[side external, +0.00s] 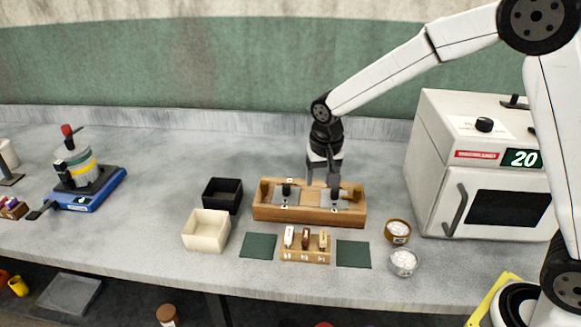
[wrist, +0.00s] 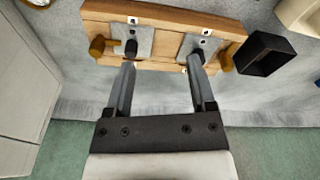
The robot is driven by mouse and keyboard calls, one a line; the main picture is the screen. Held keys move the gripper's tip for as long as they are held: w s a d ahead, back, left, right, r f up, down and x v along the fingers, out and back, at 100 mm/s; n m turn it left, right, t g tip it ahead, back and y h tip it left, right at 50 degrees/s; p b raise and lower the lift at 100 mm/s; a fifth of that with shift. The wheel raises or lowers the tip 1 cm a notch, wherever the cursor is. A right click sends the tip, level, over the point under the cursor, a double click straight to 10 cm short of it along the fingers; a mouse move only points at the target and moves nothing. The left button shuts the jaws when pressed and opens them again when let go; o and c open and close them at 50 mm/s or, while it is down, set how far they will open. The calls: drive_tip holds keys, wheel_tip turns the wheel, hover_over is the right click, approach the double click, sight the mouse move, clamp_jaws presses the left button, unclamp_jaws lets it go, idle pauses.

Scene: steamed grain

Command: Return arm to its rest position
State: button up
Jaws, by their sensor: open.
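My gripper (side external: 322,187) hangs from my arm, pointing down over the wooden stand (side external: 262,213) in the side view. Its two fingers are spread apart with nothing between them, as the wrist view also shows (wrist: 160,63). The wooden stand fills the top of the wrist view (wrist: 165,15). It carries two metal plates, each with a black knob, and wooden pegs at its ends. In the side view, the fingers partly cover the stand's right half. I cannot tell whether a fingertip touches it.
A white steamer oven (side external: 432,190) reading 20 stands right. Black (side external: 222,195) and cream (side external: 206,231) boxes are left of the stand. A small labelled rack (side external: 305,255), green mats (side external: 258,246) and two filled bowls (side external: 398,231) lie in front. Blue equipment (side external: 92,195) stands far left.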

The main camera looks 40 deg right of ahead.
drive_tip(key=s+d+f+n, duration=0.1)
drive_tip(key=s+n, duration=0.1)
drive_tip(key=s, duration=0.7)
drive_tip(key=s+d+f+n+t, duration=0.1)
drive_tip(key=s+n, duration=0.2)
drive_tip(key=s, duration=0.6)
drive_tip(key=shift+d+f+n+y, duration=0.25)
drive_tip(key=shift+d+n+y, duration=0.05)
drive_tip(key=shift+d+y, duration=0.1)
